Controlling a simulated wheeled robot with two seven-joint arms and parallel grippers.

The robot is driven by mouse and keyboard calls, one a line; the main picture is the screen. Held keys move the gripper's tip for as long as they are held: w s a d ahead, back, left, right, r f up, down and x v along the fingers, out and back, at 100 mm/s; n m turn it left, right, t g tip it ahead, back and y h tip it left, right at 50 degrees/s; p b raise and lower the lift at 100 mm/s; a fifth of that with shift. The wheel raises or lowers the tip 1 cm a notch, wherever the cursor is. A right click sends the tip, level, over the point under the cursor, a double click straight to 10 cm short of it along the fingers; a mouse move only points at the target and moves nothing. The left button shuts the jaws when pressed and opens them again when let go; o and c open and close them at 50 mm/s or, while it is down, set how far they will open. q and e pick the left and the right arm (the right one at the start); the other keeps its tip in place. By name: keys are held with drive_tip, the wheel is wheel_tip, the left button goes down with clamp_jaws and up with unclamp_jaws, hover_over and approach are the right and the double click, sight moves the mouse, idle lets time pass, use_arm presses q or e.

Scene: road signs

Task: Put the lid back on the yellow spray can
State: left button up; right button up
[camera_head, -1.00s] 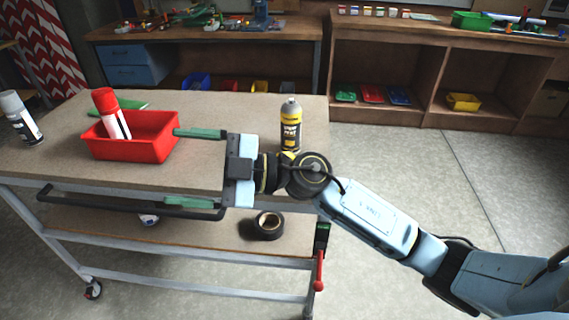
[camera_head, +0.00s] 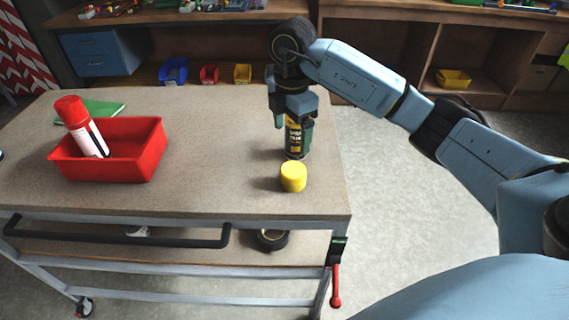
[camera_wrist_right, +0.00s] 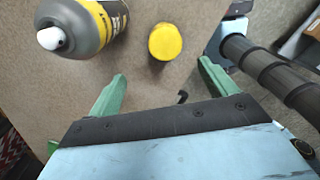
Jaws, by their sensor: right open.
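The yellow spray can (camera_head: 294,138) stands upright on the cart top, its upper part hidden by my right gripper in the head view. In the right wrist view the can (camera_wrist_right: 88,25) is at the upper left, its white nozzle bare. The yellow lid (camera_head: 293,177) sits on the cart top just in front of the can. It also shows in the right wrist view (camera_wrist_right: 165,42), ahead of the gap between the fingers. My right gripper (camera_head: 291,125) points down by the can, open and empty; its green fingertips (camera_wrist_right: 162,72) are apart. My left gripper is not in view.
A red bin (camera_head: 112,170) on the left of the cart top holds a red-capped can (camera_head: 85,128). A green flat item (camera_head: 100,108) lies behind it. A black handle (camera_head: 120,240) runs along the cart's front. The cart top (camera_head: 215,150) between bin and can is clear.

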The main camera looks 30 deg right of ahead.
sight(293, 169)
drive_tip(key=f, duration=0.7)
drive_tip(key=shift+s, duration=0.3)
drive_tip(key=shift+f, duration=0.6)
drive_tip(key=f, duration=0.3)
drive_tip(key=f+p, duration=0.1)
drive_tip(key=shift+s+d+f, duration=0.1)
drive_tip(key=shift+s+f, duration=0.2)
drive_tip(key=shift+f, duration=0.3)
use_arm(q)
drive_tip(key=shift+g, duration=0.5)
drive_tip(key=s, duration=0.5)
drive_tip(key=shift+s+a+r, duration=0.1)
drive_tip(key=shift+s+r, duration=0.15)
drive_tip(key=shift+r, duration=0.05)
